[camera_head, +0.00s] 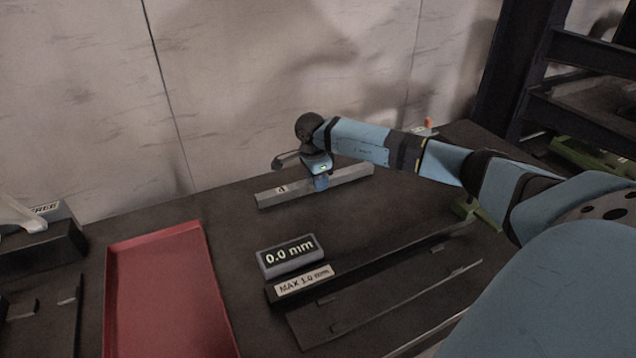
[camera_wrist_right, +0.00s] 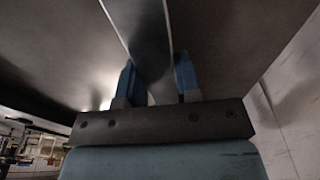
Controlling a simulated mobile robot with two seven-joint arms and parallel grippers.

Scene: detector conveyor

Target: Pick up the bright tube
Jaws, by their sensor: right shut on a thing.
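A long pale grey bar (camera_head: 347,176) marked 4 is on the dark bench in the head view, near the back wall. It is the only thing there that looks like the bright tube. My right gripper (camera_head: 321,184) comes down on its middle and is shut on it. In the right wrist view the same bar (camera_wrist_right: 150,50) runs between the blue fingers of the right gripper (camera_wrist_right: 156,80). I cannot tell whether the bar touches the bench. My left gripper is not in view.
A red tray (camera_head: 160,265) lies at the left front. A display reading 0.0 mm (camera_head: 290,256) stands at the end of a dark rail (camera_head: 385,262) labelled MAX 1.0 mm. A dark block marked FREE (camera_head: 45,240) is at far left. The wall (camera_head: 230,90) rises behind.

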